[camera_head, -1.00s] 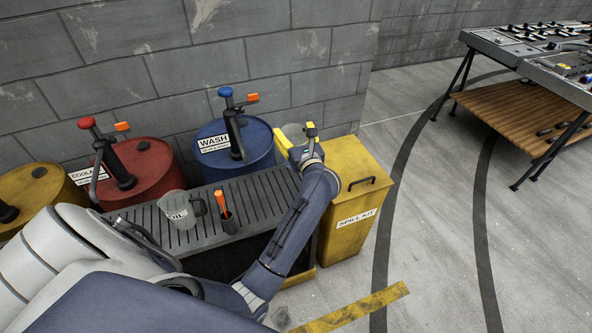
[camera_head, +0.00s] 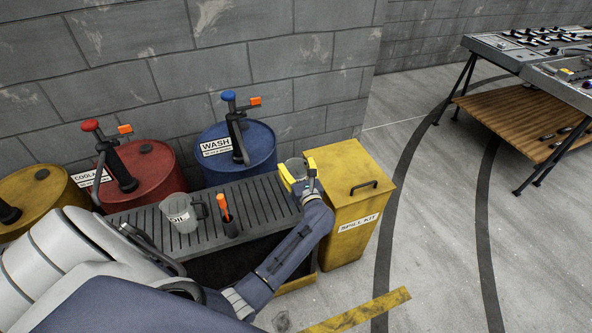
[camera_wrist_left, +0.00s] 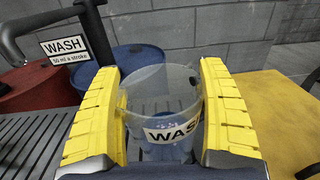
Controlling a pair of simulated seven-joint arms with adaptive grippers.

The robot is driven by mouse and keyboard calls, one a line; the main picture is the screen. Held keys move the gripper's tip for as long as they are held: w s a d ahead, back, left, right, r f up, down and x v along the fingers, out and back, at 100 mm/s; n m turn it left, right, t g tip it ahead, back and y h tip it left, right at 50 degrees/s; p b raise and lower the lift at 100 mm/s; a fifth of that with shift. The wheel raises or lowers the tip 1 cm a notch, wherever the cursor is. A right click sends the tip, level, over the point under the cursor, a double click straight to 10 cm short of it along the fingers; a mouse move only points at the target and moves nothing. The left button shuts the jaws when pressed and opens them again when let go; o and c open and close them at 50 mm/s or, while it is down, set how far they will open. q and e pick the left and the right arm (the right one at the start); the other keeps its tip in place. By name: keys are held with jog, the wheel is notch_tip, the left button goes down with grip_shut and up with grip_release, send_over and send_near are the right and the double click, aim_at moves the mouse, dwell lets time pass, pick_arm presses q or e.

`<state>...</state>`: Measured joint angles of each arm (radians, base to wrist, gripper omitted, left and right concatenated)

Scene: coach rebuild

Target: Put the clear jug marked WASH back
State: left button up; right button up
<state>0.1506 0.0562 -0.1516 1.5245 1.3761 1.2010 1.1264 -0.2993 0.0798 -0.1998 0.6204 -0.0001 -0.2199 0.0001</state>
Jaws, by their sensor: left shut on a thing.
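The clear jug marked WASH (camera_wrist_left: 160,105) is between the yellow fingers of my left gripper (camera_wrist_left: 162,110), which is shut on it. The jug is upright with its open rim up and the label facing the wrist camera. In the head view the jug (camera_head: 297,164) shows partly between the fingers of my left gripper (camera_head: 298,173), at the right end of the slatted grey bench (camera_head: 265,201), beside the yellow spill kit bin. I cannot tell whether its base touches the bench. My right gripper is not in view.
Behind are the blue WASH drum (camera_head: 262,150), a red drum (camera_head: 150,180) and a yellow drum (camera_head: 45,195) with pumps. The spill kit bin (camera_head: 352,205) stands close right.

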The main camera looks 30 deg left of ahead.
pick_arm(q)
jog(key=shift+f, duration=0.75)
jog(key=o, duration=1.6)
jog(key=shift+f, duration=0.15)
